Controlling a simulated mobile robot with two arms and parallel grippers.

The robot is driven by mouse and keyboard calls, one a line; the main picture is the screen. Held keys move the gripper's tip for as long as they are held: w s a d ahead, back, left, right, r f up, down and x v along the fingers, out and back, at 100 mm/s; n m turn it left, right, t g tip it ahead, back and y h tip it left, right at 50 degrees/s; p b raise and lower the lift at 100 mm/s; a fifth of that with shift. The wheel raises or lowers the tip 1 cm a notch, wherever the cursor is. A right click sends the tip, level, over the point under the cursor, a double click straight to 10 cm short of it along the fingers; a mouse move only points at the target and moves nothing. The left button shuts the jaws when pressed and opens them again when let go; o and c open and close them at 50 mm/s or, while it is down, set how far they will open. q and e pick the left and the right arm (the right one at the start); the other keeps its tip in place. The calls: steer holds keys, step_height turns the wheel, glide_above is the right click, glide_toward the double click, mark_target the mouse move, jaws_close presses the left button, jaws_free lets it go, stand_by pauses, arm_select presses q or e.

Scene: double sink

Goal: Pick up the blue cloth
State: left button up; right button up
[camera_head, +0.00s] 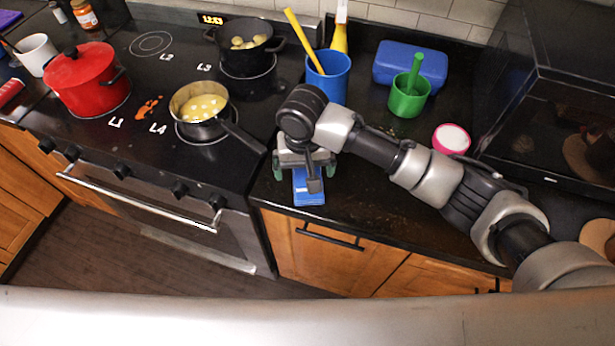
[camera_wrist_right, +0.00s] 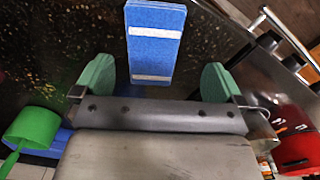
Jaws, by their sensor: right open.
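The blue cloth (camera_head: 309,188) is a folded strip with white stripes, lying on the black countertop near its front edge. In the right wrist view the cloth (camera_wrist_right: 155,45) shows flat ahead of my gripper, centred between the green fingertips. My right gripper (camera_head: 307,167) is over the back part of the cloth and hides some of it. In the wrist view the right gripper (camera_wrist_right: 158,82) is open, with nothing between its fingers. I cannot tell its exact height above the cloth. My left gripper is not in view.
Behind my right arm stand a blue cup (camera_head: 329,77), a green cup (camera_head: 408,97), a blue box (camera_head: 410,64) and a pink-rimmed bowl (camera_head: 451,138). The stove on the left holds a red pot (camera_head: 84,82), a saucepan (camera_head: 199,107) and a black pot (camera_head: 246,42).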

steer(key=f, duration=0.1)
steer(key=f+p, duration=0.1)
steer(key=f, duration=0.1)
steer(key=d+f, duration=0.1)
steer(key=shift+w+f, duration=0.25)
steer(key=shift+w, duration=0.1)
steer(key=shift+f, duration=0.25)
steer(key=shift+a+f, duration=0.1)
steer(key=shift+f, duration=0.05)
steer(key=shift+c, duration=0.2)
steer(key=c, duration=0.5)
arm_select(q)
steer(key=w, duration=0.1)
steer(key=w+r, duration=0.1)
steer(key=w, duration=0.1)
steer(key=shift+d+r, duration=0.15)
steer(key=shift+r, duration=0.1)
arm_select(e)
steer(key=c, duration=0.5)
